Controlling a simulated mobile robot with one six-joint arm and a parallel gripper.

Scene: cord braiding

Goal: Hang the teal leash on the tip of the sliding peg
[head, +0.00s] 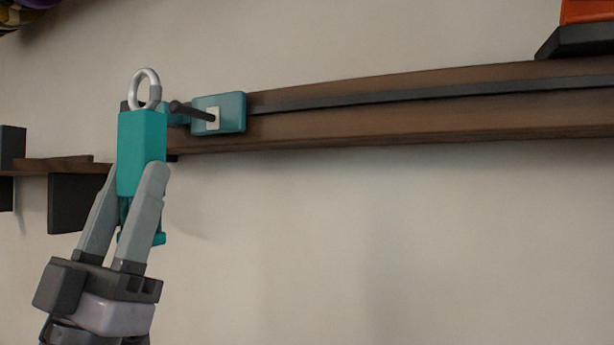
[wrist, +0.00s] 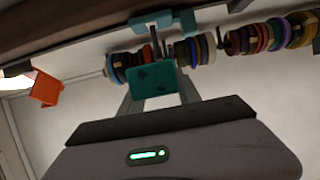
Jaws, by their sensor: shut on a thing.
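The teal leash (head: 142,150) is a teal block with a silver metal ring (head: 146,90) upright at its top. My gripper (head: 137,172) is shut on the block from below, one grey finger on each side. The sliding peg (head: 192,111) is a dark rod on a teal carriage (head: 233,112) with a cream plate; its tip points left, close to the ring's lower right side. I cannot tell the depth gap between them; the ring does not appear to be around the peg. In the wrist view the leash block (wrist: 152,82) is below the carriage (wrist: 152,22), and the ring is hidden.
The carriage sits on a brown wooden rail (head: 400,105) with a dark slot, running right along the wall. A shelf with dark brackets (head: 80,200) is at left. In the wrist view, rods carry several coloured rings (wrist: 265,38), and an orange object (wrist: 46,89) is at left.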

